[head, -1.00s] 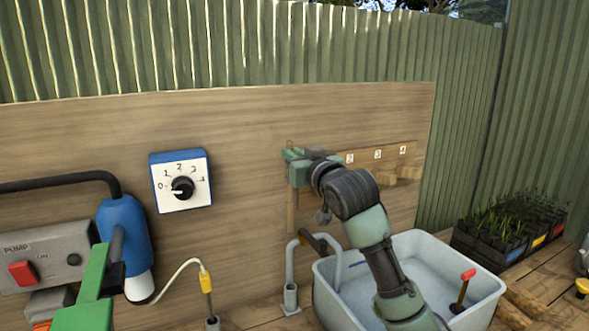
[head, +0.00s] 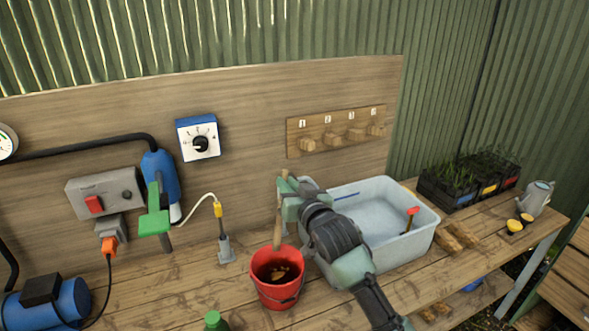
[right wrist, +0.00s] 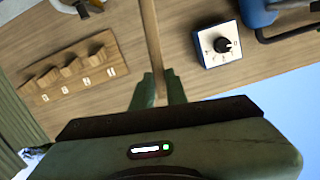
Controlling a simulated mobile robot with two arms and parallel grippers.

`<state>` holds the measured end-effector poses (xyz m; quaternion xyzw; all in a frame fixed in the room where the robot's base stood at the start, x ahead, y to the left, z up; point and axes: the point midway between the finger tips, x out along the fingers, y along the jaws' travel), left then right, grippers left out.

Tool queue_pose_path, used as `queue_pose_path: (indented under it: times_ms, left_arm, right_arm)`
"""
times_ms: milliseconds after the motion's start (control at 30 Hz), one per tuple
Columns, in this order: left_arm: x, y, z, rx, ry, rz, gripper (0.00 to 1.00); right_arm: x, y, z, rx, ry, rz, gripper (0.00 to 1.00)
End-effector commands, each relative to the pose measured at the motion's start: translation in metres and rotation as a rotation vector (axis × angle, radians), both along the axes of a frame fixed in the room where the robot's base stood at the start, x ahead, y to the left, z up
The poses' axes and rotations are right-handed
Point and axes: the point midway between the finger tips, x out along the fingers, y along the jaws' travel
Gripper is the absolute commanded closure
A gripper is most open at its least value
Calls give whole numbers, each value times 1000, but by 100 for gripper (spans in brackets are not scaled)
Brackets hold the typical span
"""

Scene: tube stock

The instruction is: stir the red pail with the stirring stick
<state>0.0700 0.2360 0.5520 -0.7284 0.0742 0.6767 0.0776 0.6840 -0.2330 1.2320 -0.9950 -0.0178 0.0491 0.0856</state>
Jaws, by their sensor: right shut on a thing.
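The red pail (head: 277,292) stands on the bench in the head view. It holds dark brown contents with lighter bits on top. My right gripper (head: 288,195) is shut on the stirring stick (head: 278,228), a wooden rod held nearly upright above the pail. The stick's lower end is at the pail's back rim; whether it is inside is hard to tell. In the right wrist view, the stick (right wrist: 151,35) runs between the fingers of the right gripper (right wrist: 157,92). My left gripper is not in view.
A grey-white basin (head: 362,205) stands right of the pail, behind my right arm. A probe in a holder (head: 226,250) stands left of it. A green bottle top (head: 213,321) is in front. The numbered peg board (head: 337,130) has bare pegs.

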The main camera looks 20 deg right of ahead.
Motion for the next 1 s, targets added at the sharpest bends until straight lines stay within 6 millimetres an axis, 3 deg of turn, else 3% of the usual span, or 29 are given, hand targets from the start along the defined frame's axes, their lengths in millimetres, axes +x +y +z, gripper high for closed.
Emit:
queue_pose_path:
  times_ms: [133, 267, 667, 1000]
  left_arm:
    - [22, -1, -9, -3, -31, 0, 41]
    - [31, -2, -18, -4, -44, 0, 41]
    - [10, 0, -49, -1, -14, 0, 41]
    - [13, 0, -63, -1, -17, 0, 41]
  right_arm:
    - [2, -4, -10, -2, 0, -1, 100]
    - [5, -9, -19, -2, 0, -1, 100]
    - [14, -23, -46, -1, -1, -1, 100]
    - [14, -22, -71, 1, 1, 0, 100]
